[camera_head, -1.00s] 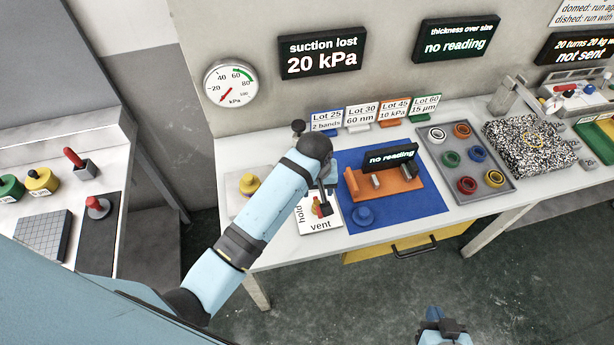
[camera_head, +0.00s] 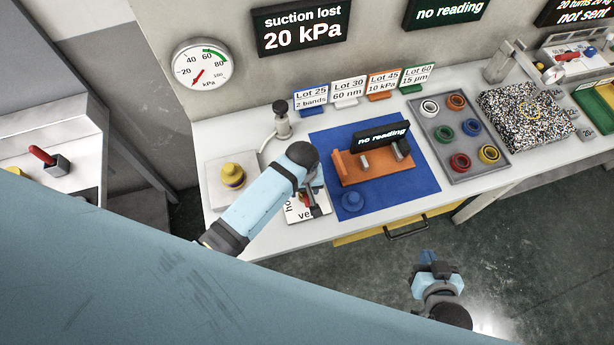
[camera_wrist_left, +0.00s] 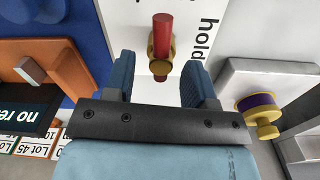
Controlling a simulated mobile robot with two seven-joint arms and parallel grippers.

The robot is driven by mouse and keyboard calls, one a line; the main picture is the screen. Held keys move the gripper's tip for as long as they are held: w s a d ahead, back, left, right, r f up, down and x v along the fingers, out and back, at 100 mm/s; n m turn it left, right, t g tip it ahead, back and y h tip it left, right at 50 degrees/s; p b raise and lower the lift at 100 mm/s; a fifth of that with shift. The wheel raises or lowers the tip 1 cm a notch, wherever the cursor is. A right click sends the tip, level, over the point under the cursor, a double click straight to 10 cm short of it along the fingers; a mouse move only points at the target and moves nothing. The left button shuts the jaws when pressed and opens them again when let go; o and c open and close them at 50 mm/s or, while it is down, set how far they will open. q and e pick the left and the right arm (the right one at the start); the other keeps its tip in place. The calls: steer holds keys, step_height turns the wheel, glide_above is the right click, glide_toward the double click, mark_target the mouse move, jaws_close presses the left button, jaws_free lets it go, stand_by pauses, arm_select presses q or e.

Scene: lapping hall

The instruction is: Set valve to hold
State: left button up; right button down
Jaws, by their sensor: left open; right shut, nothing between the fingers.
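The valve has a red handle on a brass hub (camera_wrist_left: 160,46) and sits on a white plate (camera_head: 294,214) lettered "hold" and "vent". In the left wrist view the handle runs up and down the picture, with "hold" at its right; it does not point at that word. My left gripper (camera_wrist_left: 158,75) is open, with one blue finger on each side of the handle's line. The handle shows just beyond the fingertips; I see no contact. In the head view my left arm partly hides the valve. My right gripper (camera_head: 434,264) is shut and empty, away from the bench over the floor.
A yellow knob (camera_head: 232,175) on a pale block stands left of the valve. A blue mat (camera_head: 420,184) with an orange fixture (camera_head: 375,167) lies right. A dial gauge (camera_head: 202,65) and a display (camera_head: 302,25) reading "suction lost 20 kPa" are on the wall.

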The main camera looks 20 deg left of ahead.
arm_select(q)
steer(key=shift+f, duration=0.55)
steer(key=shift+s, duration=0.15)
steer(key=c, duration=0.9)
steer(key=shift+c, duration=0.2)
